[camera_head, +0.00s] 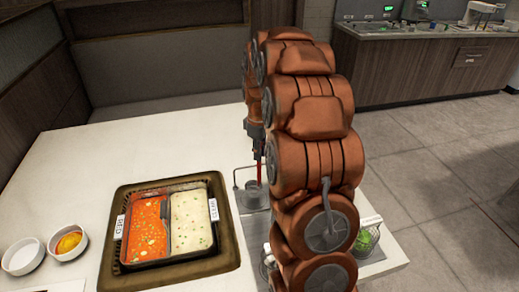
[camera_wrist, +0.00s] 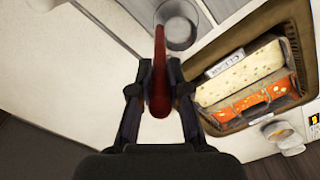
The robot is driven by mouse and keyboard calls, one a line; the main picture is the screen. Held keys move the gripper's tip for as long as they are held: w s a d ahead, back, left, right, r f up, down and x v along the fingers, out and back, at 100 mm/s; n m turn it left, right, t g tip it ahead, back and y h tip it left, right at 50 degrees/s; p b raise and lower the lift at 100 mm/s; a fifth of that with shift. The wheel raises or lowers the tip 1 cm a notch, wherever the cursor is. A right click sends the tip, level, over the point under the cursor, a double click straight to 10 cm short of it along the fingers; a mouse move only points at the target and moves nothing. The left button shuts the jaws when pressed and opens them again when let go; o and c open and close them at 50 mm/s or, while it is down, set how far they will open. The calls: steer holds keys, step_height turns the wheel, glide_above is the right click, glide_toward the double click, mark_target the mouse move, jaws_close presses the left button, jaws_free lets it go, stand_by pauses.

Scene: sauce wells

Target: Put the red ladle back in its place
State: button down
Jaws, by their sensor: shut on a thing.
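The red ladle shows its red handle (camera_wrist: 159,65), which runs between the fingers of my gripper (camera_wrist: 158,88). My gripper is shut on this handle. In the head view a short stretch of the red handle (camera_head: 258,173) hangs below my gripper, mostly hidden behind my arm. A round grey metal piece (camera_wrist: 179,28) shows at the handle's far end; I cannot tell whether it is the ladle's bowl or a cup below it. A metal stand with a wire frame (camera_head: 237,186) is on the table beneath the handle, partly hidden by my arm.
A dark tray (camera_head: 228,255) holds a divided pot with red soup (camera_head: 148,222) and pale soup (camera_head: 190,217). Small bowls (camera_head: 22,257) stand at left. A basket of greens (camera_head: 365,240) is at right, behind my arm. The table's back left is clear (camera_head: 110,150).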

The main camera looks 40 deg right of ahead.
steer(key=shift+f+b, duration=0.5)
steer(key=shift+f, duration=1.05)
steer(key=shift+f+b, duration=0.3)
steer(key=shift+f, duration=0.05)
steer(key=shift+c, duration=1.2)
jaws_free()
steer(key=shift+r, duration=0.15)
steer(key=shift+r+p, duration=0.8)
steer(key=shift+r, duration=4.6)
